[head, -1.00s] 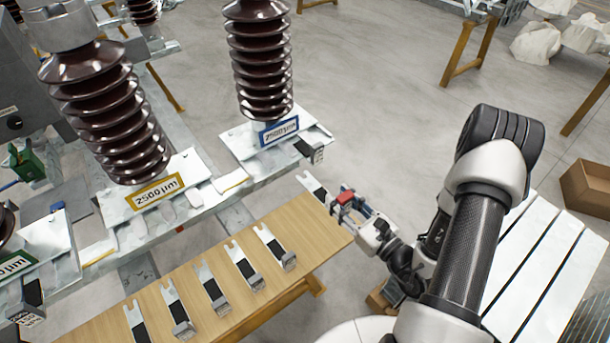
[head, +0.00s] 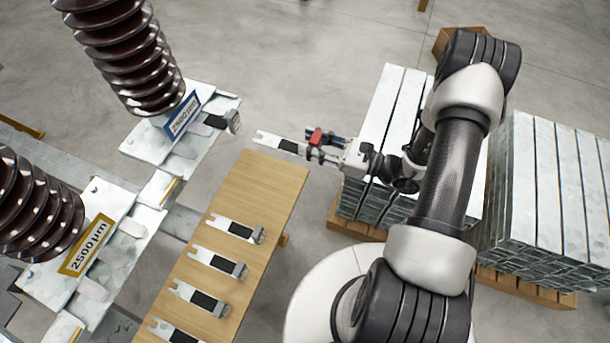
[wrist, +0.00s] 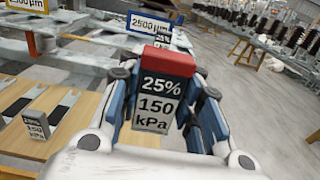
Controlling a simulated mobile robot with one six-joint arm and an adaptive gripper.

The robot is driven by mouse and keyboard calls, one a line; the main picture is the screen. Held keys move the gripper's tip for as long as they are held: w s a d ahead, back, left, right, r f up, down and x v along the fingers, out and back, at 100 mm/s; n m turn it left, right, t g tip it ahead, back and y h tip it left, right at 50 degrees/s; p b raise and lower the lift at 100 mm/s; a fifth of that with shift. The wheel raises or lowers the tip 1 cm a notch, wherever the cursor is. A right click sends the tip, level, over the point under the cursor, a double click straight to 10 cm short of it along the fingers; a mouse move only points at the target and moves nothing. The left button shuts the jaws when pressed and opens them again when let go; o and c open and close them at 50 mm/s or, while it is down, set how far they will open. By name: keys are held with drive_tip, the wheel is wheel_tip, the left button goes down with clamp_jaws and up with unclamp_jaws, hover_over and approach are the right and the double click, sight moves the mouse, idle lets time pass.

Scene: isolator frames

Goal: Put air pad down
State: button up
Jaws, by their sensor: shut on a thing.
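My gripper (head: 322,147) is shut on an air pad (head: 274,143), a flat forked metal plate with a black patch. In the head view it is held in the air beyond the far end of the wooden table, its forked end pointing left. In the wrist view the held air pad's end block (wrist: 160,105) sits between the fingers, with a red top and a label reading 25% and 150 kPa. Several similar air pads (head: 236,229) lie in a row on the wooden table (head: 270,185). Another pad (head: 232,121) sits at the blue-labelled insulator base.
Brown ribbed insulators (head: 140,60) stand on metal bases at left, with blue (head: 183,114) and yellow (head: 88,245) 2500 µm labels. Stacks of metal bars (head: 545,190) on wooden pallets stand at right. Open concrete floor lies behind the table.

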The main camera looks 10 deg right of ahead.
wheel_tip(320, 180, down, 19)
drive_tip(key=b, duration=0.5)
drive_tip(key=shift+b, duration=0.35)
drive_tip(key=shift+f, duration=0.15)
drive_tip(key=o, duration=1)
drive_tip(key=shift+o, duration=0.2)
